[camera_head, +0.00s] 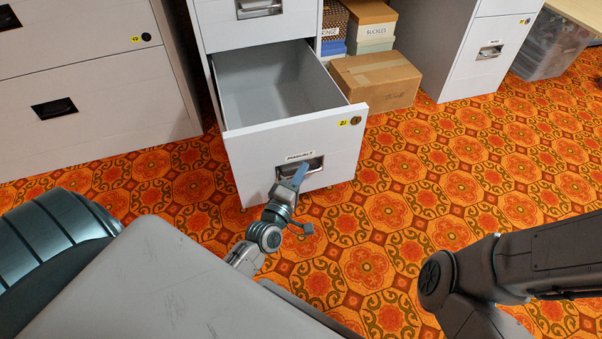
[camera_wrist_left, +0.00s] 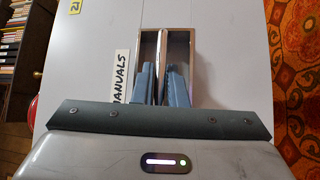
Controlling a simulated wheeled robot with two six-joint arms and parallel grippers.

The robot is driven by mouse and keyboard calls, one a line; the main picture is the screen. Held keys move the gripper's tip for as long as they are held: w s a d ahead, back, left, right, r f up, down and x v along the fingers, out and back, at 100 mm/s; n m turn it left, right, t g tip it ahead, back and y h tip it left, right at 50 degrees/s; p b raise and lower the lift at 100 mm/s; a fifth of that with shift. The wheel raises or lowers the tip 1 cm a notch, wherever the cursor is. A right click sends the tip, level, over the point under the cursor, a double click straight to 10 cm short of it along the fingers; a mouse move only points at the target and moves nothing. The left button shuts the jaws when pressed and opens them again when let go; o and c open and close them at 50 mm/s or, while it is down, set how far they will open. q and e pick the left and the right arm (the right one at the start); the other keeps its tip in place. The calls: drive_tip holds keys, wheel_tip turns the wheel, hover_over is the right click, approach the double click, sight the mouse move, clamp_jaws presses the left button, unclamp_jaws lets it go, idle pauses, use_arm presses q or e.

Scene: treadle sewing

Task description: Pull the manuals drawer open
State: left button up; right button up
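The manuals drawer (camera_head: 290,152) is pulled well out of its white cabinet in the head view, and its grey inside (camera_head: 270,85) looks empty. Its front has a "MANUALS" label (camera_head: 300,155), which also shows in the left wrist view (camera_wrist_left: 119,76). My left gripper (camera_head: 292,178) is at the recessed metal handle (camera_head: 314,165). In the left wrist view, the blue fingers of my left gripper (camera_wrist_left: 161,84) lie on either side of the handle bar (camera_wrist_left: 161,48) and close on it. My right arm shows at the lower right of the head view, its gripper out of frame.
Another cabinet (camera_head: 90,85) stands at the left and a third (camera_head: 485,55) at the right. A cardboard box (camera_head: 376,80) sits on the floor right of the open drawer. The patterned carpet (camera_head: 430,190) in front is clear.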

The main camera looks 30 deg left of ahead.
use_arm(q)
drive_tip(key=shift+s, duration=0.1)
drive_tip(key=s, duration=0.3)
drive_tip(key=s+f, duration=0.1)
drive_tip(key=s, duration=0.6)
drive_tip(key=shift+s+d+f+p, duration=0.2)
drive_tip(key=shift+s+d+p, duration=0.05)
drive_tip(key=shift+d+p, duration=0.15)
